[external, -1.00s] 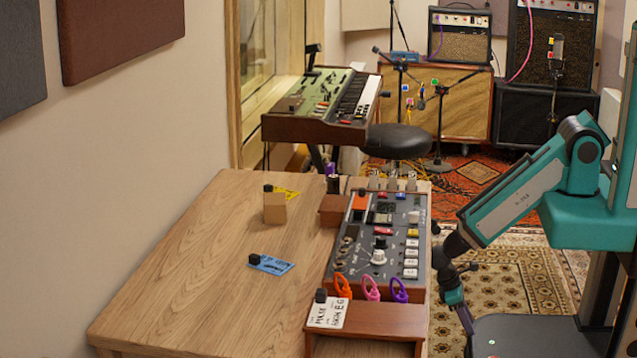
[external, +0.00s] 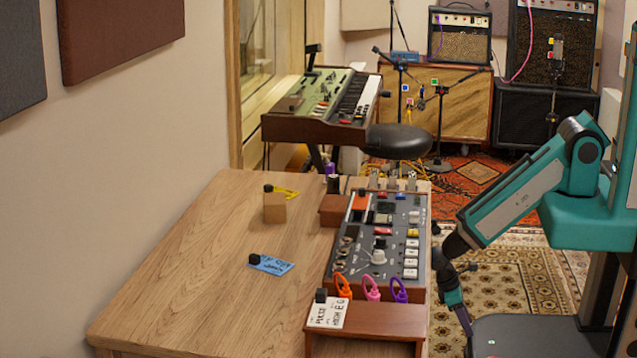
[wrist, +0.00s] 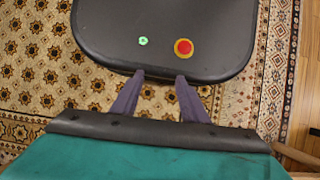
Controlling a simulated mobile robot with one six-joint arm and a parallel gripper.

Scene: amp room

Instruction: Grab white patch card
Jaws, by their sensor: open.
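The white patch card (external: 327,313) with black handwriting lies on the left end of a small brown wooden shelf (external: 385,322) at the table's front right. A small black block (external: 321,296) sits at its upper left corner. My gripper (external: 467,322) hangs to the right of the table, beside my base, apart from the card. In the wrist view my gripper (wrist: 160,76) is open and empty, its two fingers pointing at my base. The card is not in the wrist view.
A mixer (external: 380,235) stands behind the shelf, with orange, pink and purple loops (external: 371,288) at its front edge. The table's left front is clear.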

